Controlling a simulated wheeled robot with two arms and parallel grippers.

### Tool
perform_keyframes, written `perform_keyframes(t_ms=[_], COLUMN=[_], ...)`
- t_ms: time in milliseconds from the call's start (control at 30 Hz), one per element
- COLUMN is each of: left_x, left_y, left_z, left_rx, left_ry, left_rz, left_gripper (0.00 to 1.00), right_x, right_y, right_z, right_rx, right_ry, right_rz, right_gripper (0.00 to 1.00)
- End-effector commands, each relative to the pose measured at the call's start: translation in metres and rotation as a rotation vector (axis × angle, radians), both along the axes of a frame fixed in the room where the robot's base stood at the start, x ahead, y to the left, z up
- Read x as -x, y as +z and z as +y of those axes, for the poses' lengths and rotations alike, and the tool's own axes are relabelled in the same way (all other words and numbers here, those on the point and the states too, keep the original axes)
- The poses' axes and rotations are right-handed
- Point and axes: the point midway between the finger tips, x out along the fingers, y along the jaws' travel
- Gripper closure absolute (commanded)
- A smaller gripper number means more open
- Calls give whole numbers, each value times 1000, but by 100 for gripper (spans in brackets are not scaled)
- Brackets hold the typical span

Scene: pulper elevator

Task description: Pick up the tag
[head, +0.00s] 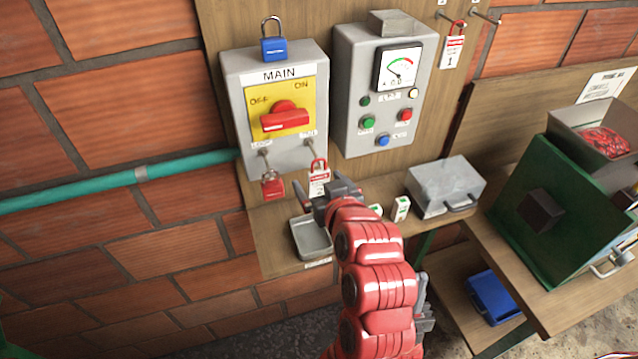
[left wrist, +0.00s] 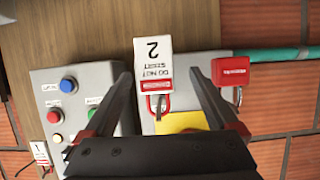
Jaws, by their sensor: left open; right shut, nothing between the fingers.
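A white and red tag (head: 319,181) hangs by a red shackle from the right hook under the MAIN switch box. In the left wrist view the tag (left wrist: 153,68) appears upside down, with a large 2 and DO NOT START. My left gripper (head: 329,193) is open at the tag's lower end in the head view. In the left wrist view the tag shows between the fingers (left wrist: 159,72) of this gripper; I see no grip on it. My right gripper (head: 425,318) is partly hidden behind my left arm, low in the head view, and looks shut and empty.
A red padlock (head: 272,186) hangs on the left hook beside the tag. The MAIN box (head: 240,110) and meter box (head: 350,120) are above. A shelf below holds a grey tray (head: 297,240) and a metal box (head: 440,187). Another tag (head: 453,50) hangs upper right.

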Motion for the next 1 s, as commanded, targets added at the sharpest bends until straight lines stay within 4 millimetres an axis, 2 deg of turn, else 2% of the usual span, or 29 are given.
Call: perform_keyframes(t_ms=[167, 400, 700, 767, 1000], left_x=[-12, -44, -50, -50, -49], left_y=[-6, -23, -23, -23, -23], left_z=[3, 10, 10, 10, 10], left_rx=[-1, -2, 1, 1, 1], left_ry=[2, 2, -2, -1, -1], left_rz=[-1, 2, -3, -2, -2], left_gripper=[7, 7, 7, 17, 60], right_x=[0, 0, 0, 0, 0], right_y=[-3, -8, -9, -8, -8], right_z=[0, 0, 0, 0, 0], right_rx=[0, 0, 0, 0, 0], right_ry=[0, 0, 0, 0, 0], right_rz=[0, 0, 0, 0, 0], right_gripper=[100, 100, 100, 100, 100])
